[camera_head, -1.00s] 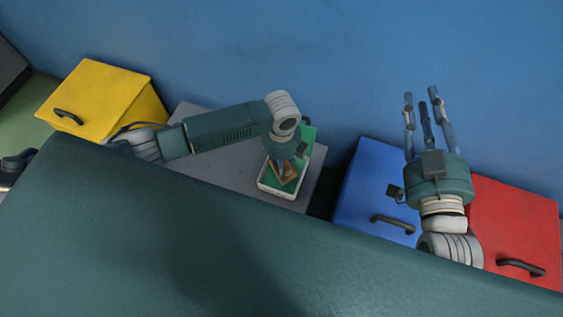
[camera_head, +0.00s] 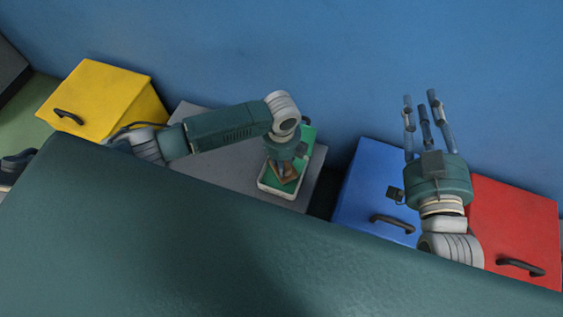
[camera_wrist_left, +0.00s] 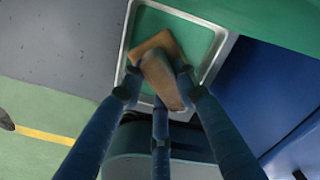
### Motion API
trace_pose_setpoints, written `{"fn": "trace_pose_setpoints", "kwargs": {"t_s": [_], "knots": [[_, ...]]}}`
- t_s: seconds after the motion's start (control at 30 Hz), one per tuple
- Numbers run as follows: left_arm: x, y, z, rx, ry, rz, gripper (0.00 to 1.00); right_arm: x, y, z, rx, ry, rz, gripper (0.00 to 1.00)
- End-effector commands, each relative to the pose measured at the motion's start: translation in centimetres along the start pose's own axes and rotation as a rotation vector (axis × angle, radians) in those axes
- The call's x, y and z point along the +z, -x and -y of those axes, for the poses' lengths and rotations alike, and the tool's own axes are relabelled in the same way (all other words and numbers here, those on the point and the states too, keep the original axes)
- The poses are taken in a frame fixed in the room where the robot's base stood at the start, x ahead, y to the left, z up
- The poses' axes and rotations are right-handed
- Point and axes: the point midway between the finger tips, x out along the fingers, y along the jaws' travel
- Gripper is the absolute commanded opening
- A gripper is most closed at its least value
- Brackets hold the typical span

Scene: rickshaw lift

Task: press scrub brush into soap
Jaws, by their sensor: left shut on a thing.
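A shallow white-rimmed tray (camera_head: 277,192) with a green inside, where the soap appears to be, stands on a grey surface in the head view; its rim also shows in the left wrist view (camera_wrist_left: 126,32). My left gripper (camera_head: 284,168) is over the tray, pointing down. In the left wrist view the left gripper (camera_wrist_left: 160,88) has its fingers shut around a brown wooden scrub brush (camera_wrist_left: 158,66). The brush lies over the green inside; I cannot tell whether its underside touches it. My right gripper (camera_head: 424,108) is raised, empty, fingers spread, pointing away.
The grey surface (camera_head: 225,165) is clear left of the tray. A yellow box (camera_head: 95,95) stands at the left. A blue box (camera_head: 365,185) and a red box (camera_head: 515,220) stand at the right. A blue wall (camera_head: 300,50) closes the back.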

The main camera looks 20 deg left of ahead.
Motion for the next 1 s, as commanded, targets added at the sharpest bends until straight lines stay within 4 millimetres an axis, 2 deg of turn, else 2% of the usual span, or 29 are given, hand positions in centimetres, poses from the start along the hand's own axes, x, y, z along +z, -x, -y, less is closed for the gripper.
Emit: {"fn": "trace_pose_setpoints", "kwargs": {"t_s": [1.0], "knots": [[-0.11, -0.17, -0.07, 0.002, -0.001, -0.002, 0.09, 0.64, 0.07, -0.08, 0.002, 0.001, 0.027, 0.26]]}}
